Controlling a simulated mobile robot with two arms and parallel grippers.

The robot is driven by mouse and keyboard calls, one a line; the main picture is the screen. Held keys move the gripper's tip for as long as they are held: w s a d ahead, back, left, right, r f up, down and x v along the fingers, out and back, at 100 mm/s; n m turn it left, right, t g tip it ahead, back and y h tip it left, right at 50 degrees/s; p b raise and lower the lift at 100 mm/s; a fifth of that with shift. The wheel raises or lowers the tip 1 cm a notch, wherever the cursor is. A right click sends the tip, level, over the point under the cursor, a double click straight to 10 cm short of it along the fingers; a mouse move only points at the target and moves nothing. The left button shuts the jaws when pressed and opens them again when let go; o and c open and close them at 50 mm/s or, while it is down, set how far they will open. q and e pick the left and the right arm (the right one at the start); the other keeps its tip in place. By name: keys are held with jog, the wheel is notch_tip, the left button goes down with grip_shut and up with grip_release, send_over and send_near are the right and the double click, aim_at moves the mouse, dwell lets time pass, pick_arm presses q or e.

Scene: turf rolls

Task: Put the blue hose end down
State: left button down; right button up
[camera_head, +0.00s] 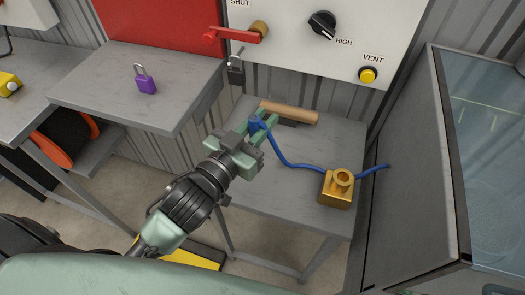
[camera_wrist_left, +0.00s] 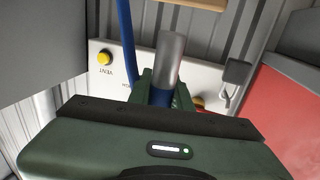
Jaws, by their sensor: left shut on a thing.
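My left gripper (camera_head: 262,125) is shut on the blue hose end (camera_head: 254,123), over the back left part of the small grey table (camera_head: 265,190). The blue hose (camera_head: 284,156) runs from the gripper down to the right, to a brass block (camera_head: 337,188) with a round socket on top, and shows again beyond it. In the left wrist view, a blue collar (camera_wrist_left: 160,97) sits between my fingers (camera_wrist_left: 163,90) with a grey cylinder (camera_wrist_left: 170,60) extending from it. I cannot tell whether the hose end touches the table. My right gripper is not in view.
A wooden rod (camera_head: 290,112) lies at the table's back, close to my gripper. A purple padlock (camera_head: 145,79) stands on the left bench. A panel (camera_head: 315,35) with a red lever (camera_head: 235,36) rises behind. A glass-topped cabinet (camera_head: 430,160) bounds the right. The table's front is clear.

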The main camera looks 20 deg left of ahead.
pick_arm(q)
notch_tip(320, 180, down, 9)
jog(key=shift+r+b, duration=0.15)
jog(key=shift+b, duration=0.55)
jog(key=shift+f, duration=0.2)
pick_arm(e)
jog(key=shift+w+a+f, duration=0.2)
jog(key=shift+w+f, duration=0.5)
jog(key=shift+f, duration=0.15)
pick_arm(q)
jog(key=shift+f, duration=0.15)
jog(key=c, duration=1.3)
grip_release()
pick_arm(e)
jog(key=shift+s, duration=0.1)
